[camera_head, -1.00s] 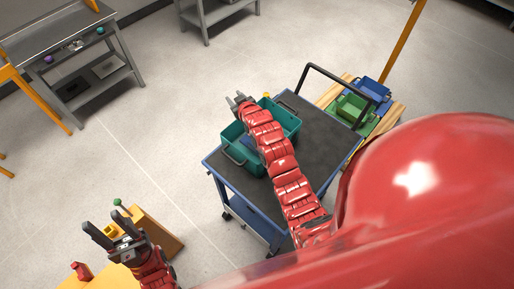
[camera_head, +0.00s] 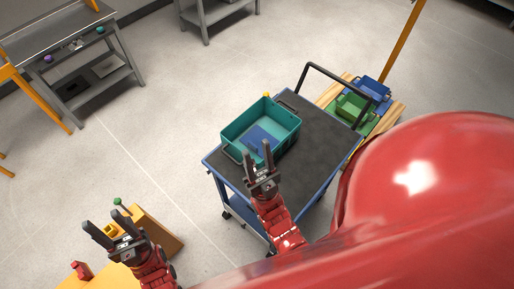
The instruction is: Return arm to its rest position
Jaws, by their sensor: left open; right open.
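My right arm's gripper (camera_head: 258,158) is open and empty. In the picture it sits in front of the near side of the teal bin (camera_head: 286,141), above the blue cart (camera_head: 320,150); I cannot tell whether it touches the bin. The bin stands on the cart's dark top and has a blue piece (camera_head: 258,136) inside. My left gripper (camera_head: 102,224) is open and empty at the lower left, over or beside a yellow-orange stand (camera_head: 160,228).
A black handle (camera_head: 335,77) rises from the cart's far side. Green (camera_head: 352,108) and blue bins (camera_head: 374,88) stand on a wooden surface behind it. A grey workbench (camera_head: 60,45) is at the upper left. The floor between is clear.

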